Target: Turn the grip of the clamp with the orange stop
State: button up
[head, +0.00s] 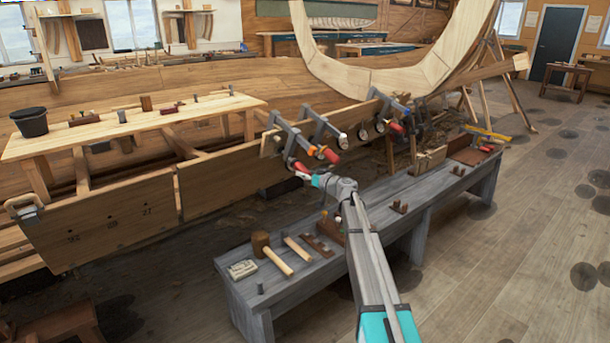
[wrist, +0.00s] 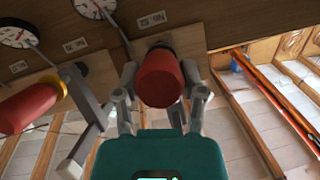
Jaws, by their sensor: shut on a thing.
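My gripper (head: 308,176) is shut on the red grip (wrist: 160,78) of the nearest clamp (head: 284,138) on the plank edge. Its fingers sit on both sides of that grip in the wrist view. A dark ring shows behind it; no orange shows on it. The neighbouring clamp (head: 322,128), to the right in the head view, has a red grip (head: 331,156) with an orange stop (head: 321,149). In the wrist view that neighbouring grip (wrist: 30,106) lies at the left, with a yellow-orange collar (wrist: 62,88), apart from my gripper.
A third clamp (head: 391,108) with a red grip stands further right. White dials (wrist: 95,8) sit on the plank close by. A grey bench (head: 300,262) below holds a mallet (head: 270,250) and other tools. Open floor (head: 500,270) lies at the right.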

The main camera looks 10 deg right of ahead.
jog(key=m+g+y+b, duration=0.1)
jog(key=m+y, duration=0.1)
jog(key=shift+w+f+m, duration=0.1)
jog(key=shift+m, duration=0.2)
jog(key=shift+m+g+y+b, duration=0.5)
jog(key=shift+m+y+b, duration=0.15)
jog(key=shift+m+y, duration=0.25)
jog(key=o, duration=1.1)
jog(key=shift+o, duration=0.2)
